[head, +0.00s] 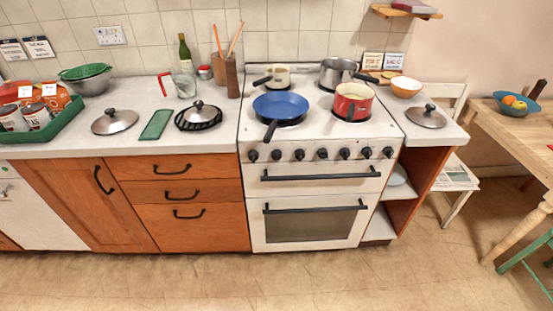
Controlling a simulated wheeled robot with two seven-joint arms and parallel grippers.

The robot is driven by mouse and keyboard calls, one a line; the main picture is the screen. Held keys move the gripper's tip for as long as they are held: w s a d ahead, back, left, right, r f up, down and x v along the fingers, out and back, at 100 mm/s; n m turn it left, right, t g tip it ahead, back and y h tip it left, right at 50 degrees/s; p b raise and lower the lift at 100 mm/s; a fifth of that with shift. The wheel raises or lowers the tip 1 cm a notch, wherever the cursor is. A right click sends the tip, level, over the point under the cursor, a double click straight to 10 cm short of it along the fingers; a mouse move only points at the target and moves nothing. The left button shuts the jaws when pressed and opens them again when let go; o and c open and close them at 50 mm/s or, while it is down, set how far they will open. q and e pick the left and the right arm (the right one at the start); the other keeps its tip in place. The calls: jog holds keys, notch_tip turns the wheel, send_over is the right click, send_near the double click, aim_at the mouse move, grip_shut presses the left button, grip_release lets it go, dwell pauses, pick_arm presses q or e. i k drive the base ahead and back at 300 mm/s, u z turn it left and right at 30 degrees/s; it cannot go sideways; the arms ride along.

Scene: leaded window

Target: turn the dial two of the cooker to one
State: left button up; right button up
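The white cooker (340,219) stands at the middle of the head view, facing me. A row of several black dials runs along its front panel below the hob. Counting from the left, the second dial (275,155) sits near the left end, beside the leftmost dial (253,156). Its pointer setting is too small to read. A blue frying pan (281,104) stands on the front left burner, with its handle pointing toward me above the second dial. Neither of my grippers shows in the head view.
A red pot (353,101), a steel pan (338,73) and a small cream pan (277,77) also stand on the hob. An oven handle bar (320,174) sticks out below the dials. The floor (270,282) before the cooker is clear. A wooden table (512,125) stands at right.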

aim_at(276, 154)
jog(key=k, duration=1.25)
jog(key=z, duration=1.1)
jog(key=i, duration=1.65)
jog(key=u, duration=0.45)
